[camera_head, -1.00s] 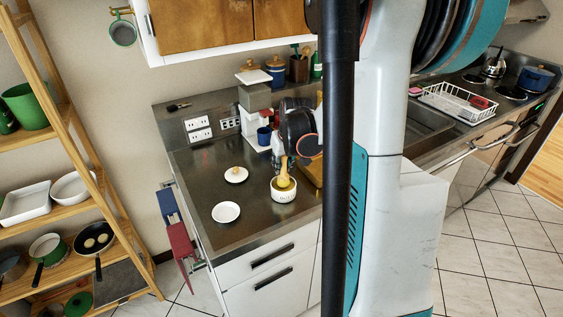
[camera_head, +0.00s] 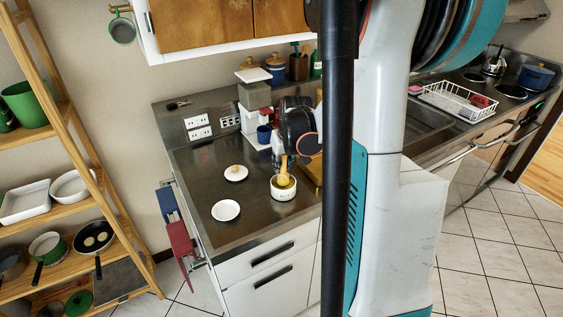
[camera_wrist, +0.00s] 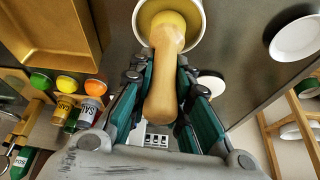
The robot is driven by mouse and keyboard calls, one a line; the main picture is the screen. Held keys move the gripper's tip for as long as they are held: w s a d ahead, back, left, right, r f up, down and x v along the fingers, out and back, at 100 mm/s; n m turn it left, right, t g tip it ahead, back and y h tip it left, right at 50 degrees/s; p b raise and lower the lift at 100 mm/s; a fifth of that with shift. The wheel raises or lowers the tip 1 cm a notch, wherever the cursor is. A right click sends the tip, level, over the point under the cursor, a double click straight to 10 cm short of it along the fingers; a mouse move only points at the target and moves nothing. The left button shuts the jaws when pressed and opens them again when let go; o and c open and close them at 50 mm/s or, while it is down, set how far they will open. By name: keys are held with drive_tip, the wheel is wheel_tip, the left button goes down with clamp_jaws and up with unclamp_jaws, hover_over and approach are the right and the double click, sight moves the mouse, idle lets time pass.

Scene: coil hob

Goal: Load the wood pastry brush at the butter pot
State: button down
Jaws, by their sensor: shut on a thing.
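The wood pastry brush (camera_head: 283,172) is held with its head end down inside the butter pot, and it also shows in the wrist view (camera_wrist: 162,92). The butter pot (camera_head: 284,194) is a small white round pot with lettering, upright on the steel counter; its white rim also shows in the wrist view (camera_wrist: 200,32). My gripper (camera_wrist: 160,75) is shut on the brush's handle, just above the pot. The brush's tip is hidden inside the pot, so I cannot tell how much butter is on it.
A white lid with a knob (camera_head: 236,173) and a white saucer (camera_head: 226,210) lie left of the pot. A brown tray (camera_wrist: 50,35) and several spice jars (camera_wrist: 65,108) stand close by. A blue mug (camera_head: 264,134) is behind.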

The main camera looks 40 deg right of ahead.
drive_tip(key=shift+f+b, duration=0.35)
drive_tip(key=shift+f, duration=0.1)
idle(1.3)
wheel_tip(320, 180, up, 7)
drive_tip(key=p, duration=0.5)
idle(0.4)
drive_tip(key=shift+s, duration=0.1)
idle(0.7)
